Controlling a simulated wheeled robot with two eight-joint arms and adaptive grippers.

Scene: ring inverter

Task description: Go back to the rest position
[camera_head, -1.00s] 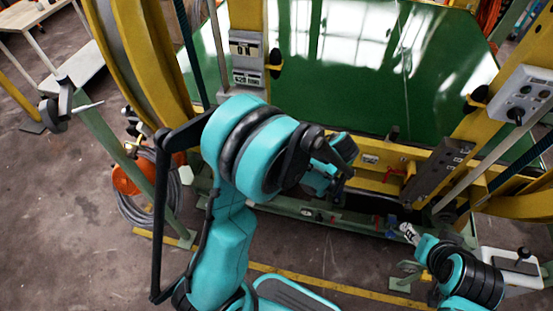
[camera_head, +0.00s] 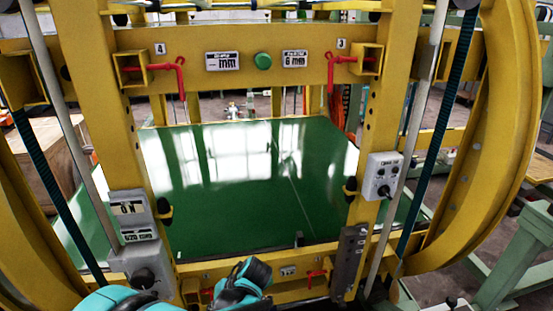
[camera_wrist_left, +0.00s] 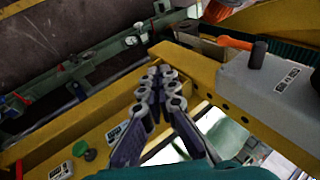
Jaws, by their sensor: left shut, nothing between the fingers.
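The task names no object. My left gripper (camera_wrist_left: 160,95) shows in the left wrist view, its dark linked fingers together with nothing between them. It is above or near the yellow frame (camera_wrist_left: 100,110); I cannot tell the exact gap. In the head view my teal and black arm parts (camera_head: 240,283) show at the bottom, in front of the lower yellow beam, and the gripper's fingertips cannot be made out there. My right gripper is in neither current view.
The yellow ring inverter frame (camera_head: 230,45) fills the head view, around a glossy green panel (camera_head: 235,190). Grey control boxes sit on the left post (camera_head: 130,215) and right post (camera_head: 383,177). A red handle (camera_head: 340,63) projects from the upper beam. Concrete floor shows at the right.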

